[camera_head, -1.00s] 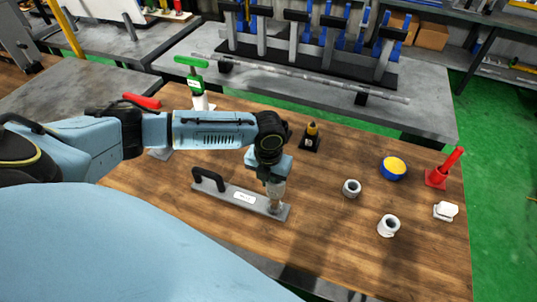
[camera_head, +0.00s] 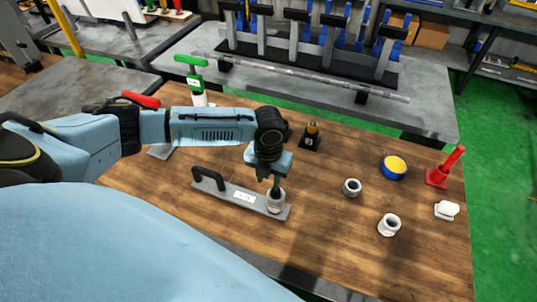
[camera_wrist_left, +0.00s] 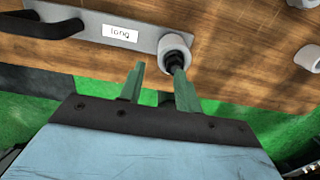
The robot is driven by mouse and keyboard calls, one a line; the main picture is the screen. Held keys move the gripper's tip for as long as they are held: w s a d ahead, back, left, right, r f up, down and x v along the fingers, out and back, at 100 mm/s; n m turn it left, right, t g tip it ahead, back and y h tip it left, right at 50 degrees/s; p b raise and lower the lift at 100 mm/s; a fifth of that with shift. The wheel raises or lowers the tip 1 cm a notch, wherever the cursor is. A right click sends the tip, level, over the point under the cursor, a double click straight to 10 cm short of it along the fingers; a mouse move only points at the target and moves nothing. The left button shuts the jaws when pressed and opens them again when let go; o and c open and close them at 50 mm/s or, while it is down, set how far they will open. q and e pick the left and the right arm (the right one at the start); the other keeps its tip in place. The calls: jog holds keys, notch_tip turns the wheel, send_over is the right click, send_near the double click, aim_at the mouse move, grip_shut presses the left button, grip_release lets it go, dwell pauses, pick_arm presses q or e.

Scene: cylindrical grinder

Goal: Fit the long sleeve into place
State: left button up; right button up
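The long sleeve (camera_head: 276,203), a pale grey ring-shaped part, stands upright at the right end of a grey metal plate (camera_head: 228,195) with a black handle. In the left wrist view, the plate's label (camera_wrist_left: 119,34) reads "long". There the sleeve (camera_wrist_left: 173,43) has a dark core in its opening, partly overlapped by one finger. My left gripper (camera_head: 274,183) is just above the sleeve, its fingers pointing down. In the left wrist view, its two green fingertips (camera_wrist_left: 158,70) are apart with nothing gripped between them. My right gripper is not in view.
Two more grey sleeves stand to the right, one farther (camera_head: 352,187) and one nearer (camera_head: 388,225). The wooden table between is clear.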

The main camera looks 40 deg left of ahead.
aim_at(269, 192)
pick_arm(q)
notch_tip(269, 192, up, 12)
jog(key=shift+b, duration=0.35)
jog(key=shift+f, duration=0.15)
